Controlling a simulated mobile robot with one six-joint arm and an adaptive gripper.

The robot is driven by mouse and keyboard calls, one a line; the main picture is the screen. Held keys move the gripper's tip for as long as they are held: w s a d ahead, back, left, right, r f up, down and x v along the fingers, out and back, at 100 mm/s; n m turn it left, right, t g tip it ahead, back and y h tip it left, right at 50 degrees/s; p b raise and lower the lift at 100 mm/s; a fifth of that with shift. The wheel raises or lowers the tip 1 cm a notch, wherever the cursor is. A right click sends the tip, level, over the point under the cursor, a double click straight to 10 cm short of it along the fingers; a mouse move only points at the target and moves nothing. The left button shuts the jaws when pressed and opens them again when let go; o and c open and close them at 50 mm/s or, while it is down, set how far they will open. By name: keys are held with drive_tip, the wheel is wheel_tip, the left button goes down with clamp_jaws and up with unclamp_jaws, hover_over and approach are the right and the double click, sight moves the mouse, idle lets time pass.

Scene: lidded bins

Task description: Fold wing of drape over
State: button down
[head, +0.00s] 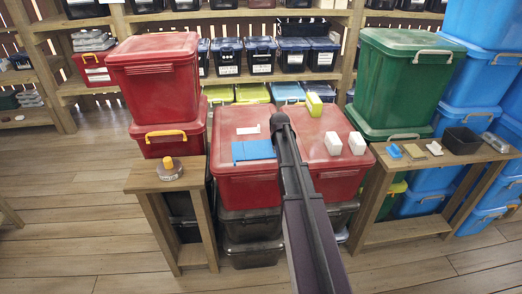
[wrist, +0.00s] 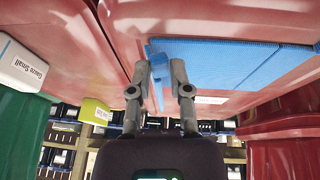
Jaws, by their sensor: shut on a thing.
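The blue drape (head: 253,151) lies flat on the lid of the left of two red bins (head: 238,184) side by side in the middle. It also shows in the wrist view (wrist: 220,62), where a narrow blue part hangs beside its main sheet. My gripper (wrist: 163,70) is shut on this narrow part at the drape's edge. In the head view my arm hides the gripper and the drape's right end.
Two white boxes (head: 333,143) (head: 357,143) and a yellow-green box (head: 314,104) sit on the right red bin (head: 325,180). A stacked red bin (head: 155,75) rises at left and a green bin (head: 400,80) at right. Small wooden tables (head: 150,182) (head: 425,165) flank the bins.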

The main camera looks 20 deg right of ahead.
drive_tip(key=shift+s+d+r+y, duration=0.15)
drive_tip(key=shift+d+y, duration=0.25)
drive_tip(key=shift+y, duration=0.3)
drive_tip(key=shift+s+d+m+t+y, duration=0.15)
drive_tip(key=shift+d+m+t+y, duration=0.25)
drive_tip(key=shift+y, duration=0.5)
drive_tip(key=shift+d, duration=0.1)
drive_tip(key=shift+d, duration=0.1)
drive_tip(key=shift+d+y+b, duration=0.3)
drive_tip(key=shift+y+b, duration=0.05)
drive_tip(key=shift+y, duration=0.05)
drive_tip(key=shift+s+d+y, duration=0.15)
drive_tip(key=shift+y, duration=0.25)
